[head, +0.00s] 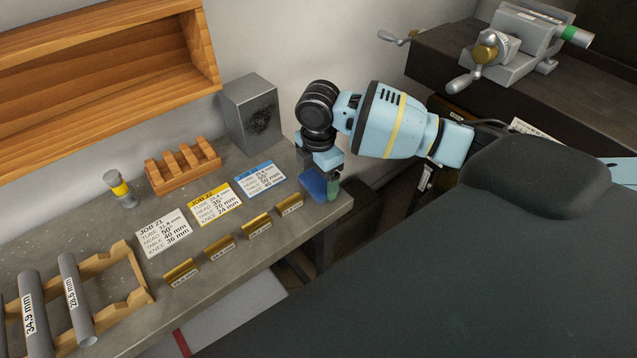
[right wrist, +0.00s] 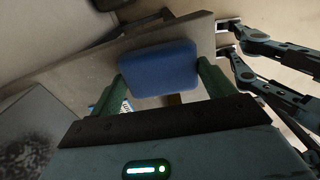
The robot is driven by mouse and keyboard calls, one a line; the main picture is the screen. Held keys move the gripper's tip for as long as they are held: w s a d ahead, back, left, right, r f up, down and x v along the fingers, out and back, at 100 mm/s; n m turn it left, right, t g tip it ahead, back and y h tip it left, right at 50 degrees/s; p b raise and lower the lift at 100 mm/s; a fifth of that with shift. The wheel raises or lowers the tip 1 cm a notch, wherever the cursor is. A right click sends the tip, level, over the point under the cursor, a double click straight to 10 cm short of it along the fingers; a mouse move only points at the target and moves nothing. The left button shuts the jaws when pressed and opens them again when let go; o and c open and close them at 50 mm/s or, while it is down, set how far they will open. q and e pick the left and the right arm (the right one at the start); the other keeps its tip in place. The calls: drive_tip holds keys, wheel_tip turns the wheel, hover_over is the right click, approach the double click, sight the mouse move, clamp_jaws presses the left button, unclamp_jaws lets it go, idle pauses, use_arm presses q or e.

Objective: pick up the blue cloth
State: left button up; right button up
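The blue cloth (head: 313,184) is at the right end of the grey workbench, partly hidden by my right gripper in the head view. In the right wrist view the cloth (right wrist: 158,68) is a flat blue rounded block between two green fingertips. My right gripper (head: 325,182) points down at the cloth, one green finger showing on its right side. In the right wrist view my right gripper (right wrist: 165,84) has its fingers spread wide, one on each side of the cloth. Whether they touch it is unclear. My left gripper is not in the head view.
Job cards (head: 212,203) and brass label holders (head: 219,248) lie left of the cloth. A grey metal block (head: 250,110) stands behind it. Dark jointed links with pale tips (right wrist: 262,45) show at right in the wrist view; I cannot tell what they belong to.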

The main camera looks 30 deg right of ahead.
sight(319, 182)
drive_tip(key=shift+c, duration=1.1)
drive_tip(key=shift+r, duration=0.2)
drive_tip(key=shift+r, duration=0.7)
drive_tip(key=shift+s+a+r, duration=0.1)
drive_tip(key=shift+s+r, duration=0.05)
drive_tip(key=shift+r, duration=0.35)
drive_tip(key=shift+s+r, duration=0.15)
drive_tip(key=shift+r, duration=0.35)
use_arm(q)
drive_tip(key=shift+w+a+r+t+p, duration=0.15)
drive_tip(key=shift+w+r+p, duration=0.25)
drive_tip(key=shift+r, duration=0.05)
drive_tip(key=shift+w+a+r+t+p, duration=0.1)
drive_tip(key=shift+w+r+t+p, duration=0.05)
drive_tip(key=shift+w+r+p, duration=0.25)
use_arm(e)
drive_tip(key=s+a+r, duration=0.1)
drive_tip(key=s+a, duration=0.3)
drive_tip(key=s, duration=1)
drive_tip(key=shift+s+a+r, duration=0.15)
drive_tip(key=shift+s+a, duration=0.05)
drive_tip(key=shift+s, duration=0.15)
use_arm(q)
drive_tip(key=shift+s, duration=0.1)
